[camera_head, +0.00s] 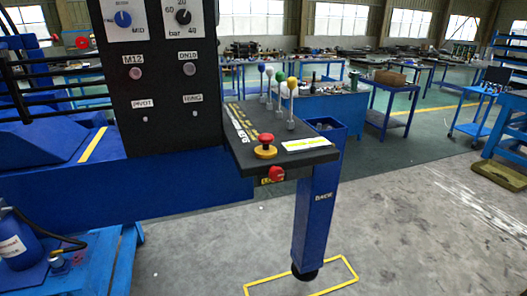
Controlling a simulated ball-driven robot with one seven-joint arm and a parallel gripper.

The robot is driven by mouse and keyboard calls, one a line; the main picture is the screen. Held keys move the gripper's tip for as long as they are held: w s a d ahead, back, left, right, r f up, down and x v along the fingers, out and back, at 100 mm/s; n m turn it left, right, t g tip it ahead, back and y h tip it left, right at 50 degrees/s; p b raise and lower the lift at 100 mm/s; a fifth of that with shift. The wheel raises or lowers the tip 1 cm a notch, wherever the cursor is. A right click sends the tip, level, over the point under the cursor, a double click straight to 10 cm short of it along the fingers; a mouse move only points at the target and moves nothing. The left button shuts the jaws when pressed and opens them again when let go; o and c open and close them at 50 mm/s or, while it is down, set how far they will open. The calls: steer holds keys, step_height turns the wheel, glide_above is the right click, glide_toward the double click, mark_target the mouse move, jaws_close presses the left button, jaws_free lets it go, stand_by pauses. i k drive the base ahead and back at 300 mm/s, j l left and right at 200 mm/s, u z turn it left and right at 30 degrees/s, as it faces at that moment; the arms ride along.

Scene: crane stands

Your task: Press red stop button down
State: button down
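A red mushroom-shaped button (266,139) on a yellow base (265,152) stands on top of the black sloping console (300,157), near its front left corner. It appears raised above its base. A second red knob (275,174) sits on the console's front edge, just below and right of the first, beside a small yellow label. I cannot read which of the two is marked as stop. My gripper is not in view, and nothing covers either red part.
Several ball-topped levers (290,100) rise behind the red button. A tall black panel (165,85) with dials stands left of the console. A blue post (316,210) supports the console. Grey floor (420,230) is open at front right; blue worktables stand behind.

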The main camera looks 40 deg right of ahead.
mark_target(266, 139)
steer(key=i+l+z, duration=0.15)
steer(key=i+l, duration=0.5)
steer(key=i+l+z, duration=0.1)
steer(key=i+l, duration=0.45)
steer(key=i, duration=0.15)
steer(key=u, duration=0.4)
steer(key=k+j+u, duration=0.3)
steer(key=k+j, duration=0.1)
steer(key=k, duration=0.1)
